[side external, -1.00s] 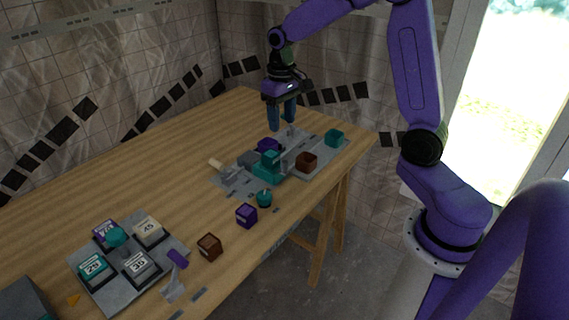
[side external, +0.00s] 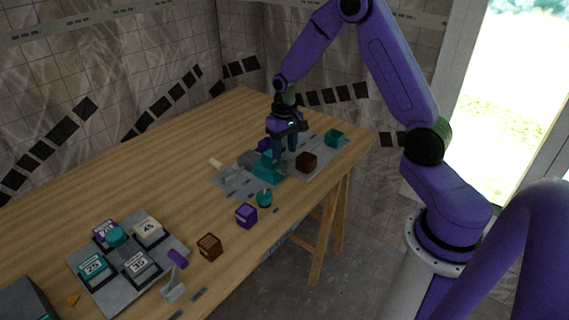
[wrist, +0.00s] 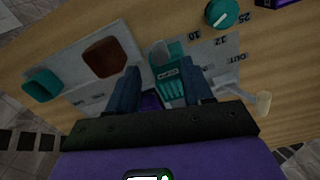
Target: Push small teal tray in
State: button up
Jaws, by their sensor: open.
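The small teal tray (side external: 266,167) sits on a grey panel (side external: 237,184) near the table's far right end. In the wrist view the teal tray (wrist: 171,84) shows a ribbed face with a small dark label, and it lies between my fingers. My gripper (side external: 284,150) is open and pointing down, low over the panel beside the tray. In the wrist view my two dark blue fingers (wrist: 163,92) stand apart on either side of the tray. Whether they touch it I cannot tell. A purple part is partly hidden behind the fingers.
A brown box (side external: 306,162) and a teal box (side external: 334,138) are right of my gripper. A pale handle (side external: 216,163) is left. A teal knob (side external: 264,198), purple cube (side external: 246,215) and brown cube (side external: 209,247) line the front edge. Another panel (side external: 126,262) holds numbered blocks.

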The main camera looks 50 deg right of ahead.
aim_at(285, 162)
jog(key=shift+f, duration=2.95)
